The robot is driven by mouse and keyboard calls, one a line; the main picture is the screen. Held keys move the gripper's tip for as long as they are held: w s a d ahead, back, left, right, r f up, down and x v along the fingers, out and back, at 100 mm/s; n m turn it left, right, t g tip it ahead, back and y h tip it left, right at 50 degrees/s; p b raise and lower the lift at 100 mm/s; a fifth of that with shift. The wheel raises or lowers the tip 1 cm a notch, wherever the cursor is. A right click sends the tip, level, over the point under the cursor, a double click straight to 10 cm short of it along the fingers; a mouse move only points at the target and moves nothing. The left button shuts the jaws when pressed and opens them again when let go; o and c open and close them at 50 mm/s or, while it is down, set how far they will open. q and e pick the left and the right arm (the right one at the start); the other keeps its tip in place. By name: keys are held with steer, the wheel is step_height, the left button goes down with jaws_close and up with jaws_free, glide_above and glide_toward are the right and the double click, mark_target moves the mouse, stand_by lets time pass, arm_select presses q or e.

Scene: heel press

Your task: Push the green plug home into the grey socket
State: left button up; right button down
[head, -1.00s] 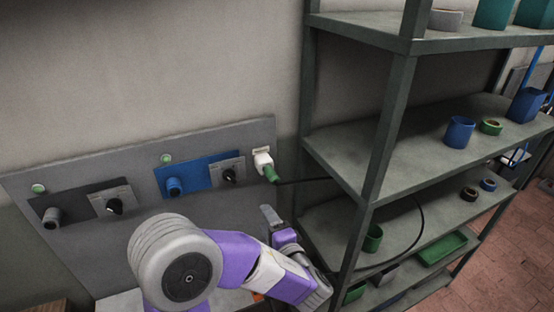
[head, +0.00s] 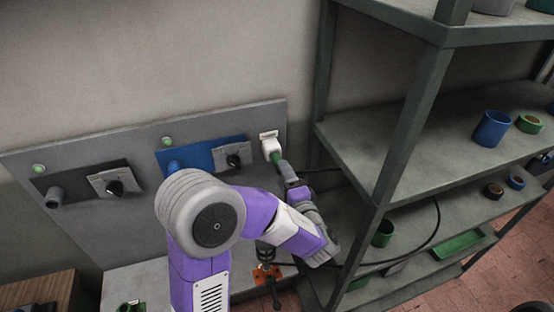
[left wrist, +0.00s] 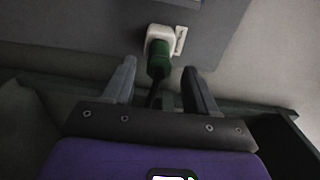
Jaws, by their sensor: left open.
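The green plug (head: 276,157) sits at the mouth of the pale socket (head: 270,142), at the right end of the grey wall panel. In the left wrist view the plug (left wrist: 158,66) points into the socket (left wrist: 159,38); how deep it sits I cannot tell. A dark cable trails from the plug's back end. My left gripper (head: 287,170) is close below the plug in the head view. In the left wrist view its open fingers (left wrist: 159,67) appear on either side of the plug, with gaps. Contact is not visible. My right gripper is not in view.
A grey-green shelf rack (head: 400,130) stands close right of the socket, holding cups and rings. Left along the panel (head: 120,225) are knobs and a blue plate (head: 205,156). An orange-based dark object (head: 266,273) is below my left forearm.

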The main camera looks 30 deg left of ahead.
mark_target(275, 156)
arm_select(q)
steer(key=x, duration=0.4)
steer(key=shift+w+f+b, duration=0.1)
steer(key=shift+f+b, duration=0.1)
steer(key=shift+b, duration=0.1)
steer(key=shift+b+x, duration=0.4)
steer(key=shift+x, duration=0.65)
steer(key=shift+d+r, duration=0.1)
steer(key=shift+b, duration=0.6)
steer(key=shift+b, duration=0.5)
steer(key=shift+c, duration=0.5)
jaws_close()
